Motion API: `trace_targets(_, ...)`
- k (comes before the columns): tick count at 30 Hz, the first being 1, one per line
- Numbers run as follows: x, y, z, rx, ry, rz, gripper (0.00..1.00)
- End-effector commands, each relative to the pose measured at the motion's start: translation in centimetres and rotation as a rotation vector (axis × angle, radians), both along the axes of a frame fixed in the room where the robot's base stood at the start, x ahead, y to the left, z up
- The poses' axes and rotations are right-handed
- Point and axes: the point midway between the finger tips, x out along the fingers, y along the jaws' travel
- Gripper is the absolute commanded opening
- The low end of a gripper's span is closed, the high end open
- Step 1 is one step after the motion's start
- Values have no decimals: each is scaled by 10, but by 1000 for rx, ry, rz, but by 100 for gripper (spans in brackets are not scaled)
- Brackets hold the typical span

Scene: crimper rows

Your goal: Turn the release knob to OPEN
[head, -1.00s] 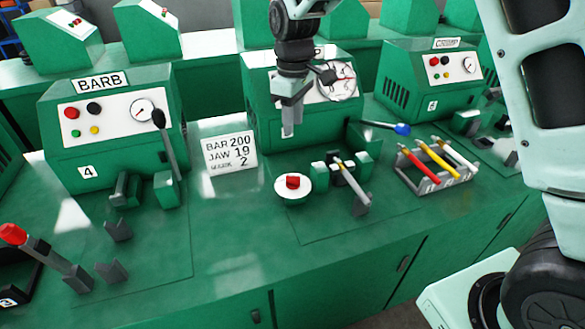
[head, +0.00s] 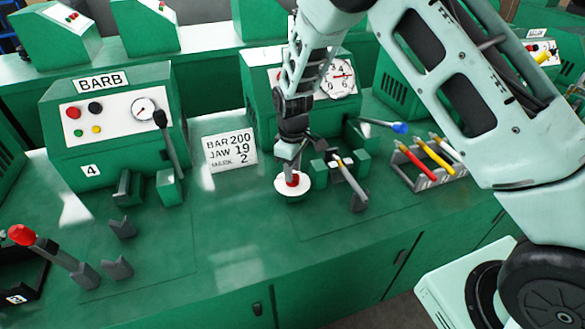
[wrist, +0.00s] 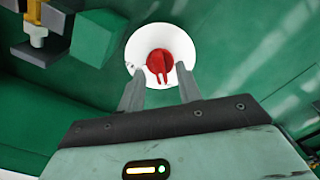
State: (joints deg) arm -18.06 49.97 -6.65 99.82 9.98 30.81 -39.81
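The release knob (wrist: 159,63) is red with a ridge across its top and sits on a round white dial (wrist: 136,48). In the head view the red knob (head: 293,181) and white dial (head: 292,194) are on the green bench, right of the number card. My gripper (wrist: 160,88) is right at the dial, its two fingers apart on either side of the knob's near edge in the wrist view. In the head view my gripper (head: 290,166) comes down over the knob from above. Lettering on the dial is too small to read.
A card (head: 230,150) reading BAR 200, JAW 19 stands left of the dial. Green jaw blocks (head: 320,172) with a grey-tipped lever (head: 357,198) are close on the right. A blue-tipped lever (head: 400,128) and a rack of coloured handles (head: 425,178) lie further right. Bench in front is clear.

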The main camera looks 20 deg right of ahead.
Motion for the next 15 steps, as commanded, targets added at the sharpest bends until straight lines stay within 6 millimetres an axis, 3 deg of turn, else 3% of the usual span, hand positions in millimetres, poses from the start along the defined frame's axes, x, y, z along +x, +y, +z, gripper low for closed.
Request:
trace_targets(13, 0, 0, -12, 1, -1, 0, 35)
trace_targets(15, 0, 0, -12, 1, -1, 0, 18)
